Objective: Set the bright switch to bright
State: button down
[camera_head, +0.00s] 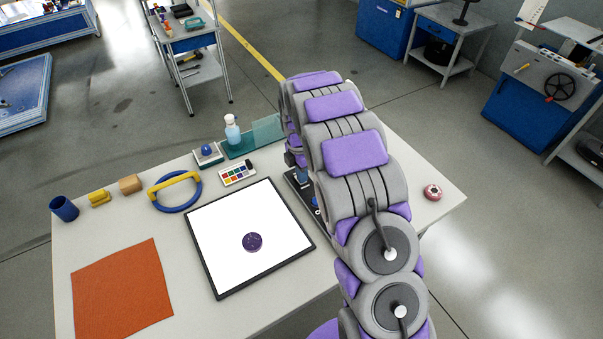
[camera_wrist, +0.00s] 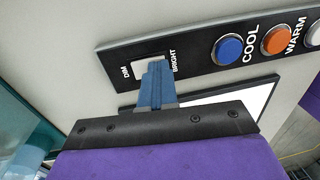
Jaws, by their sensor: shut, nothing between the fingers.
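The black control panel (camera_wrist: 195,55) fills the upper part of the wrist view. Its pale switch (camera_wrist: 143,68) sits between the labels DIM on the left and BRIGHT on the right. My gripper (camera_wrist: 157,68) is shut, with its blue fingers close together and empty. The fingertips overlap the switch's right part, on the BRIGHT side. I cannot tell whether they touch it or which way it is set. In the head view the panel (camera_head: 295,182) lies on the table, mostly hidden behind my arm.
A blue button (camera_wrist: 229,47) marked COOL and an orange button (camera_wrist: 277,40) marked WARM are right of the switch. On the table (camera_head: 225,310) are a framed white board (camera_head: 225,225), a purple disc (camera_head: 253,242), an orange cloth (camera_head: 122,290) and a spray bottle (camera_head: 232,132).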

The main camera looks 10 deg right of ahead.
jog(key=shift+s+f, duration=0.15)
jog(key=shift+w+p, duration=0.25)
jog(key=shift+p, duration=0.1)
jog(key=shift+w+a, duration=0.2)
jog(key=shift+w, duration=0.4)
jog(key=shift+r, duration=0.2)
